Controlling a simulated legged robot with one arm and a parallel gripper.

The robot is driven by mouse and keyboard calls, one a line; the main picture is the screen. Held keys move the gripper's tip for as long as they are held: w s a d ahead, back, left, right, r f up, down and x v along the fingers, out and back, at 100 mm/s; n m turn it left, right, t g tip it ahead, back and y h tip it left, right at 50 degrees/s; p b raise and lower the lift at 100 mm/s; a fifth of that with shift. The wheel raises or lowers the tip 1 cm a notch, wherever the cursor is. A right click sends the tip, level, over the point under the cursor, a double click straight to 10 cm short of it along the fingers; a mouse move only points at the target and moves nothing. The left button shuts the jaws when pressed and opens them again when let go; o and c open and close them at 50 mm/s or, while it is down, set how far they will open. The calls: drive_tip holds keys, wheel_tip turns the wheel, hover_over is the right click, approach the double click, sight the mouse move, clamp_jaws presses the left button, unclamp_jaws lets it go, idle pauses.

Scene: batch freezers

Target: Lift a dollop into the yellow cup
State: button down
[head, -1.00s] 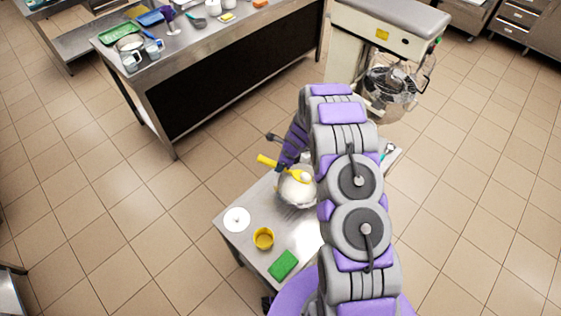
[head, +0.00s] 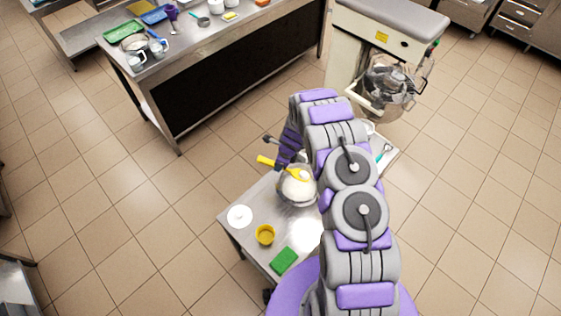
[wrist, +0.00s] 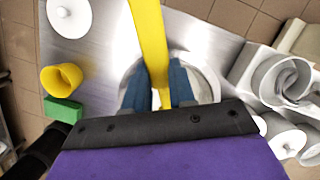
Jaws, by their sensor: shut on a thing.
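The yellow cup (head: 265,235) stands upright on the small steel table; it also shows at the left in the wrist view (wrist: 60,79). My gripper (head: 283,163) is shut on the handle of a yellow spoon or spatula (head: 266,160). Its handle crosses between the blue fingers in the wrist view (wrist: 150,40). The tool's head is over a metal bowl (head: 297,199), right of and behind the cup. A pale lump shows at the tool's head; I cannot tell whether it lies on the tool or in the bowl. My gripper hides much of the bowl in the wrist view.
A white round lid-like disc (head: 239,216) and a green sponge-like block (head: 285,261) lie near the cup. White containers (wrist: 285,80) stand right of the bowl in the wrist view. A mixer (head: 390,50) and a long loaded counter (head: 220,50) stand behind, with open floor between.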

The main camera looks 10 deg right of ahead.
drive_tip(key=shift+a+r+p, duration=0.15)
drive_tip(key=shift+a+p, duration=0.1)
drive_tip(key=shift+p, duration=0.25)
drive_tip(key=shift+w+a+f+b, duration=0.15)
drive_tip(key=shift+a+f+b, duration=0.05)
drive_tip(key=shift+b, duration=0.45)
drive_tip(key=shift+a+g+h+b, duration=0.3)
drive_tip(key=shift+h+b, duration=0.2)
drive_tip(key=shift+b, duration=0.1)
drive_tip(key=shift+w+r, duration=0.1)
drive_tip(key=shift+r, duration=0.05)
